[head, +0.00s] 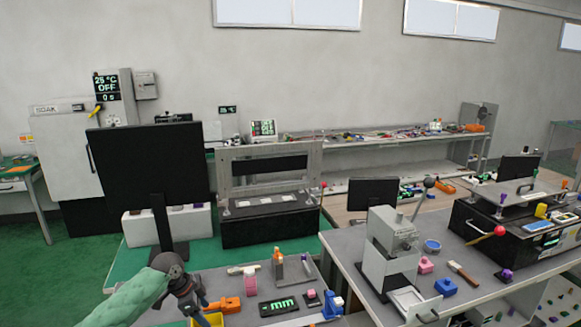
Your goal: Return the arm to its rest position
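My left arm (128,303), in a green cover, comes in from the lower left in the head view. Its dark gripper (197,309) points down over the near grey bench, just above or at a yellow bin (208,320) at the bottom edge. The fingers are small and partly overlapped by the wrist, so I cannot tell whether they are open or shut. Nothing held shows clearly. My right arm and gripper are not in view. A grey lever press (393,245) with a dark-knobbed lever stands on the right bench. A red-knobbed lever (499,231) sits on the black fixture.
A black monitor (150,180) stands behind my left gripper. An orange block (222,305), a pink spool (250,283), a green-lit display (278,306) and a blue clamp (332,304) lie to its right. A black fixture box (510,240) fills the far right bench.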

